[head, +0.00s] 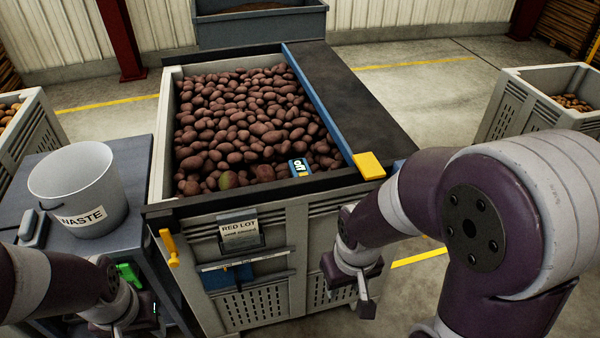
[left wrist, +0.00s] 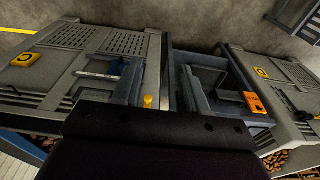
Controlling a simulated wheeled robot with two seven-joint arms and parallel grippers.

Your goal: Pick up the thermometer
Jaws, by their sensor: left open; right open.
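No thing in view is plainly readable as the thermometer. A small yellow-handled piece (head: 170,248) hangs at the front left corner of the potato bin (head: 310,225); I cannot tell whether it is the thermometer. A blue device with a white marking (head: 300,167) lies on the potatoes near the front rim. A green piece (head: 128,273) lies on the left bench beside my left arm. My left gripper (head: 120,328) is open, low at the left, partly cut off by the picture's edge. My right gripper (head: 362,298) is open and empty, in front of the bin's right side.
A white WASTE bucket (head: 80,195) stands on the grey bench (head: 150,225) at the left. A yellow block (head: 369,165) sits at the conveyor's (head: 350,100) front corner. The wrist view shows an orange device (left wrist: 255,103) and a yellow knob (left wrist: 148,101).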

